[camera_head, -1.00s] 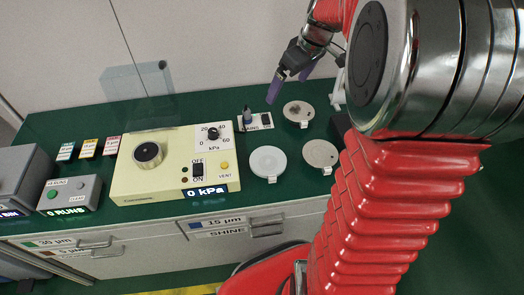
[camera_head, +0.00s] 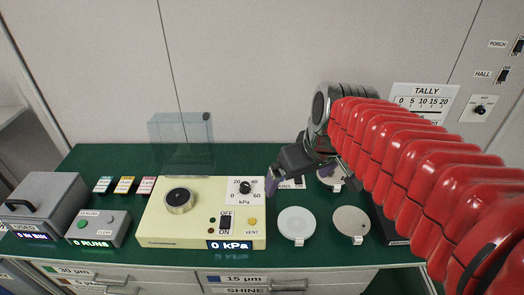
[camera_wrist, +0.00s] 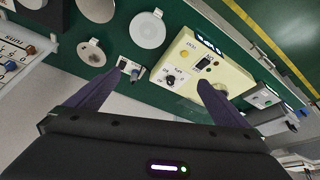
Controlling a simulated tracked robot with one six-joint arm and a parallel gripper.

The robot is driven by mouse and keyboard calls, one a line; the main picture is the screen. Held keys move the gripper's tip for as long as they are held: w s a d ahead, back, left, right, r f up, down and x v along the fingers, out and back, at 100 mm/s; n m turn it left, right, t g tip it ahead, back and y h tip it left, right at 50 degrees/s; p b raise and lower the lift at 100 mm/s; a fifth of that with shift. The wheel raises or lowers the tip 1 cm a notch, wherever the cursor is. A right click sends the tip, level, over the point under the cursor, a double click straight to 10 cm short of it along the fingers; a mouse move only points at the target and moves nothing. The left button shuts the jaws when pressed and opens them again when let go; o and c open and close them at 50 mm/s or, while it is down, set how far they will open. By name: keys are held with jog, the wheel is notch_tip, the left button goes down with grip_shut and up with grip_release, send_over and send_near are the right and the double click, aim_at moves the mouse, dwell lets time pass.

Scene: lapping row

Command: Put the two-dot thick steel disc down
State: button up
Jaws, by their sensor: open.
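No disc with two dots can be made out in either view. A round dark-topped piece with a bright metal rim (camera_head: 178,201) sits on the yellow vacuum unit (camera_head: 155,228); I cannot tell whether it is a steel disc. My gripper (camera_head: 277,178) is open, with its purple fingers apart and nothing seen between them. It is above the bench, behind and right of the yellow unit. The arm hides part of the bench.
A white round plate (camera_head: 297,222) and a speckled plate (camera_head: 351,222) lie right of the unit. A third plate (camera_head: 331,180) is partly behind my arm. A clear upright shield (camera_head: 182,140) stands behind the unit. Grey boxes stand at left (camera_head: 42,200). Green bench shows in front of the tags.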

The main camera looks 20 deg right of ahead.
jog(key=s+a+f+m+t, duration=0.1)
jog(key=s+a, duration=0.3)
jog(key=s, duration=0.4)
jog(key=shift+s+f+m, duration=0.25)
jog(key=shift+s+m, duration=0.05)
jog(key=shift+a, duration=0.1)
